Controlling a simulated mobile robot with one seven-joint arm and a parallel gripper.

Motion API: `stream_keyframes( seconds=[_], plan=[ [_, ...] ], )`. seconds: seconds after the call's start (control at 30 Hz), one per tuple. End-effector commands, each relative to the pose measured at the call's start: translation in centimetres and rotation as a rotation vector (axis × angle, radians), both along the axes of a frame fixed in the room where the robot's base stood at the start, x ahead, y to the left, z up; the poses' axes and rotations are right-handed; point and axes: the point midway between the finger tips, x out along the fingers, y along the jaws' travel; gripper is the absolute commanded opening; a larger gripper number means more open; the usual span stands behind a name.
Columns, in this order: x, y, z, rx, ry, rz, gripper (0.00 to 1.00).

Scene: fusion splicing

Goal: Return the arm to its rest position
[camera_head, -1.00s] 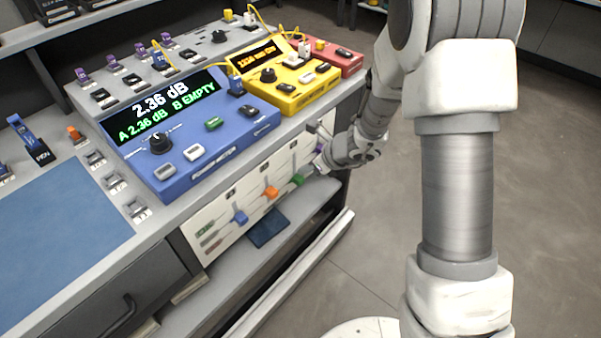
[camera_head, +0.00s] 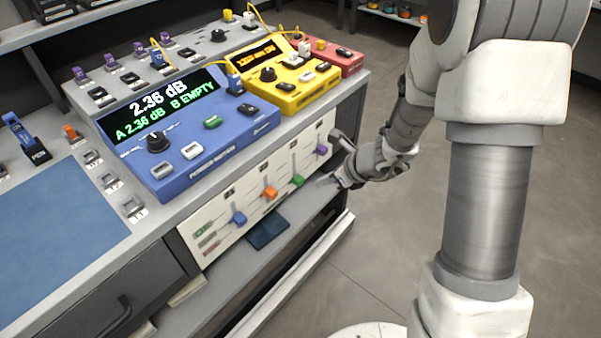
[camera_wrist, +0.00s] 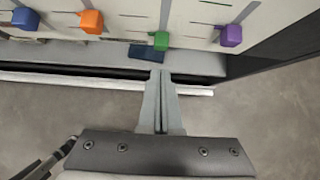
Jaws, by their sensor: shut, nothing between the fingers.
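My gripper (camera_head: 328,181) is just in front of the right part of the white slider panel on the bench's front, near the green slider (camera_head: 297,180) and the purple slider (camera_head: 320,149). In the wrist view my gripper (camera_wrist: 162,76) has its two fingers together with nothing between them. The fingertips point toward the panel, below the green slider (camera_wrist: 161,40); the purple slider (camera_wrist: 230,35) is to the right. My arm reaches down from the upper right in the head view.
A blue power meter (camera_head: 190,140) reads 2.36 dB on the bench top. A yellow unit (camera_head: 285,85) and a red unit (camera_head: 335,58) stand behind it. An orange slider (camera_head: 269,193) and a blue slider (camera_head: 239,217) are further left. The floor at right is clear.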

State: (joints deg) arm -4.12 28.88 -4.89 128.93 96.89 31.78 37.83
Motion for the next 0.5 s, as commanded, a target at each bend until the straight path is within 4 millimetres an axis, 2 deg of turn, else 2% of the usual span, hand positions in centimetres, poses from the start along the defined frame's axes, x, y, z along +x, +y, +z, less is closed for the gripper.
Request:
stream_keyframes(
  seconds=[0.3, 0.37, 0.5],
  plan=[
    [0.0, 0.1, 0.5, -0.004, -0.013, 0.017, 0.0],
    [-0.1, 0.3, 1.4, -0.011, -0.037, 0.055, 0.0],
    [-1.2, 1.0, 5.4, -0.059, -0.15, 0.237, 0.0]
  ],
)
